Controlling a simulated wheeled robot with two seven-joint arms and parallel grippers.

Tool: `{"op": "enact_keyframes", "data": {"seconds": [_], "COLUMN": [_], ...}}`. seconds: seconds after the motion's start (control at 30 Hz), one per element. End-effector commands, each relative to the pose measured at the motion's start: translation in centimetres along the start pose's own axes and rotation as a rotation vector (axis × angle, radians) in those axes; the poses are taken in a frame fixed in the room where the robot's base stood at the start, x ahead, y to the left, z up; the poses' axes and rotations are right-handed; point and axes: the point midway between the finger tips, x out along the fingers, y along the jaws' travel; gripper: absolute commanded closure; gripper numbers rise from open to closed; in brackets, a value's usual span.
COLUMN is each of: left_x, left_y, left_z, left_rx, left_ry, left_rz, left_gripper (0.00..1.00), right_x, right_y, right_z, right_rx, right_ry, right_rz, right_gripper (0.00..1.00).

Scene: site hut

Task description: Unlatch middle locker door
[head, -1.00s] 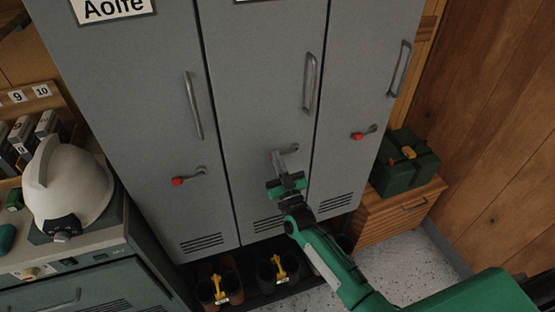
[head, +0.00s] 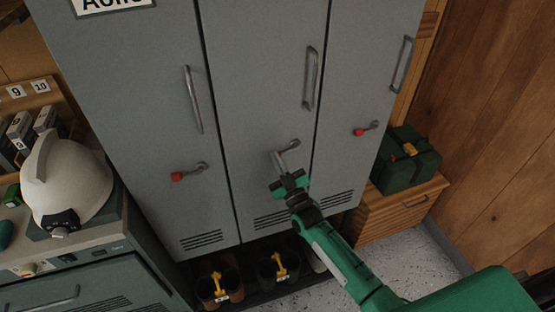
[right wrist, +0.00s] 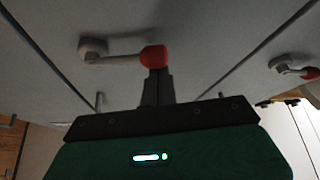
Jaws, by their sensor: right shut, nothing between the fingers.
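The middle locker door (head: 262,90) is grey and looks closed, with a long vertical handle (head: 311,78). Low on it sits a small latch lever (head: 292,146), its pivot at right and its end pointing left. The right wrist view shows its metal arm (right wrist: 118,58) and red knob (right wrist: 154,56). My right gripper (head: 279,162) is at the knob from below, fingers shut with nothing between them. In the right wrist view the fingertips (right wrist: 155,74) meet or overlap the knob's underside; I cannot tell if they touch. My left gripper is out of view.
The left latch knob (head: 177,177) and right latch knob (head: 359,132) flank the middle door. A white helmet (head: 72,180) stands on the cabinet at left. Boots (head: 272,272) stand under the lockers. A green box (head: 405,163) sits on a wooden cabinet at right.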

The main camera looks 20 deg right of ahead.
Motion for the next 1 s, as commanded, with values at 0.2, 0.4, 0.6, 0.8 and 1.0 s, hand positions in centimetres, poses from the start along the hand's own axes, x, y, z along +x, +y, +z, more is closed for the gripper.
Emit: {"op": "enact_keyframes", "data": {"seconds": [0.2,0.4,0.6,0.8,1.0], "left_x": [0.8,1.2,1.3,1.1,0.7], "left_y": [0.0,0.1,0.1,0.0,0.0], "left_z": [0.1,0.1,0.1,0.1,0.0], "left_rx": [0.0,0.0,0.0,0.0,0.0], "left_ry": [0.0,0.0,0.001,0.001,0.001], "left_rz": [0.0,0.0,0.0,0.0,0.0], "left_gripper": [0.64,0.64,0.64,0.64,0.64], "right_x": [-0.8,-1.4,-2.0,-2.6,-3.1], "right_y": [-0.2,-0.1,0.2,0.8,1.6], "right_z": [1.5,2.7,3.9,4.9,5.8], "right_rx": [-0.182,-0.35,-0.517,-0.685,-0.848], "right_ry": [0.0,0.0,0.0,-0.001,0.001], "right_rz": [-0.097,-0.188,-0.278,-0.369,-0.457], "right_gripper": [1.0,1.0,1.0,1.0,1.0]}}
